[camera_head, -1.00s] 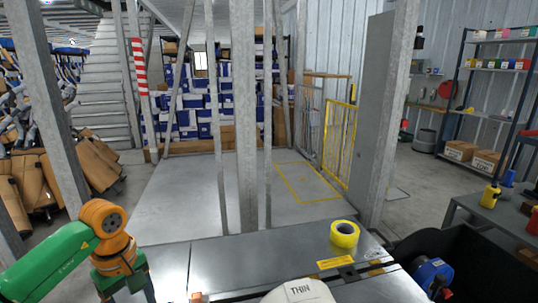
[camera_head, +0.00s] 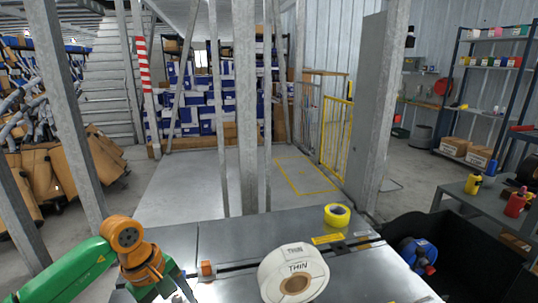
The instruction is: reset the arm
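My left arm, with green and orange links, comes in at the lower left. Its end (camera_head: 176,288) reaches the bottom edge over the left part of the metal table (camera_head: 240,238). The fingers are mostly cut off, so I cannot tell whether they are open or shut. My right gripper is not in view. A large white roll labelled "THIN" (camera_head: 283,267) stands on edge on the table, right of my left arm. A roll of yellow tape (camera_head: 337,215) lies at the table's far right. A small orange block (camera_head: 207,268) is beside the dark slot across the table.
Grey metal posts (camera_head: 247,120) rise just beyond the table. A black bin (camera_head: 460,240) with a blue-and-black reel (camera_head: 418,254) stands at the right. A side bench (camera_head: 487,201) holds yellow and red bottles. The table's middle left is clear.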

